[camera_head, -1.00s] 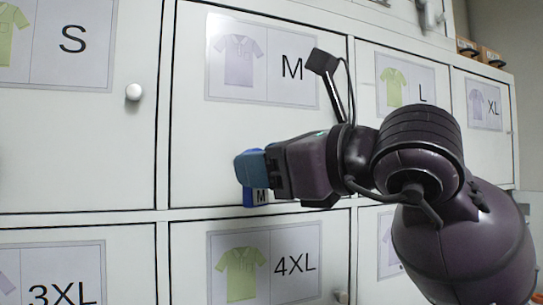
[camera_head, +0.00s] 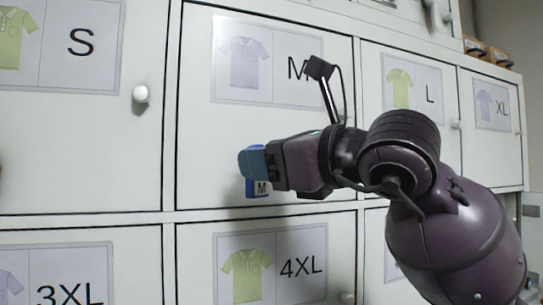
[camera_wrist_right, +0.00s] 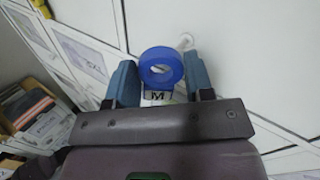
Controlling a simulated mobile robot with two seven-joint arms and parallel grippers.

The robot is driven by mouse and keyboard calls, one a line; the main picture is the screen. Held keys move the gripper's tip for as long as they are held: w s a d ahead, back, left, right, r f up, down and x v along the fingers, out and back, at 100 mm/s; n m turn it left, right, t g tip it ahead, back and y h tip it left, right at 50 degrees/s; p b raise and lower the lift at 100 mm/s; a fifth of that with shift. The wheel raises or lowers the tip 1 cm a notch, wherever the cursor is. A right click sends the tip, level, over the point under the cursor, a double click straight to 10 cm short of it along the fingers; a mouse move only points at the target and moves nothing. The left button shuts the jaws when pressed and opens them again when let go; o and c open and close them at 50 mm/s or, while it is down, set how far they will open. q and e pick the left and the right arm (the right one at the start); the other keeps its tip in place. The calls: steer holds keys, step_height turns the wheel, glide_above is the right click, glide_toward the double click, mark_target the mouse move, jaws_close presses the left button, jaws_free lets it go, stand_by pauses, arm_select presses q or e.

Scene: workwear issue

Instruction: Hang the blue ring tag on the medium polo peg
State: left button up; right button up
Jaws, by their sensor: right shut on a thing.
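My right gripper (camera_head: 254,163) is shut on the blue ring tag (camera_head: 258,188), whose lower part with a letter M shows below the fingers. In the right wrist view, the blue ring (camera_wrist_right: 161,67) sits between the two blue fingers, with its M label (camera_wrist_right: 158,97) below. The tag is in front of the M door (camera_head: 205,150), which bears a lavender polo picture (camera_head: 243,58). A white peg (camera_wrist_right: 186,41) shows just beyond the ring in the right wrist view. In the head view the M door's peg is not visible.
Neighbouring white doors are marked S (camera_head: 80,150), L, XL, 3XL and 4XL (camera_head: 340,235). The S door has a white knob (camera_head: 140,93). In the right wrist view, a shelf with stacked items (camera_wrist_right: 30,105) stands at the left.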

steer(key=shift+w+a+f, duration=0.1)
steer(key=shift+w+a, duration=0.1)
steer(key=shift+w, duration=0.3)
steer(key=shift+w+a, duration=0.15)
steer(key=shift+w, duration=0.6)
steer(key=shift+w+a+f, duration=0.2)
steer(key=shift+w+a, duration=0.05)
steer(key=shift+w, duration=0.35)
steer(key=shift+w+a+f, duration=0.15)
steer(key=shift+w+a, duration=0.05)
steer(key=shift+w, duration=0.4)
steer(key=o, duration=0.8)
steer(key=shift+o, duration=0.9)
steer(key=shift+r, duration=0.1)
